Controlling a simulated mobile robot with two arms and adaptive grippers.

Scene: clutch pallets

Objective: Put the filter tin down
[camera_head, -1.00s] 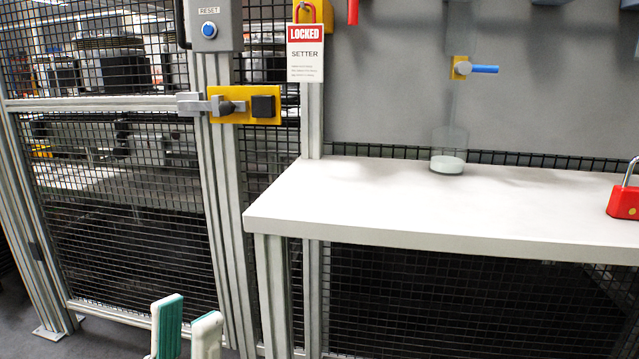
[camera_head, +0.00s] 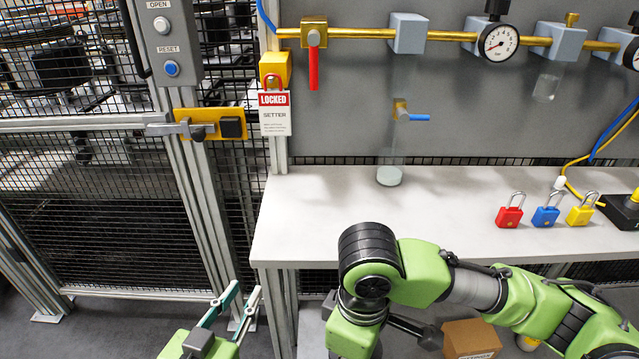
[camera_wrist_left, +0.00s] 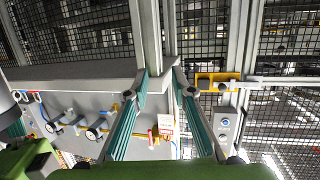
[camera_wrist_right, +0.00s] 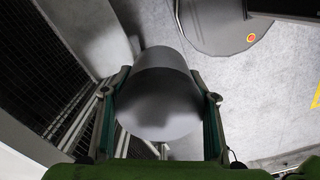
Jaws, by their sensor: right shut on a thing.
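The filter tin appears as a dark grey cylinder (camera_wrist_right: 158,100) in the right wrist view, filling the space between the fingers. My right gripper (camera_wrist_right: 160,82) is shut on it. The tin cannot be made out in the head view, where my right arm stands in front of the white bench (camera_head: 300,215). My left gripper (camera_head: 247,289) is at the lower left of the head view, in front of the bench's left end. It is open and empty; the left wrist view shows a gap between its fingertips (camera_wrist_left: 161,75).
Red (camera_head: 510,215), blue (camera_head: 546,215) and yellow (camera_head: 581,214) padlocks stand at the bench's right. A clear cylinder with a pale base (camera_head: 390,175) is at the back. The bench middle looks clear. A cardboard box (camera_head: 471,338) is below. Mesh fencing (camera_head: 100,220) stands left.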

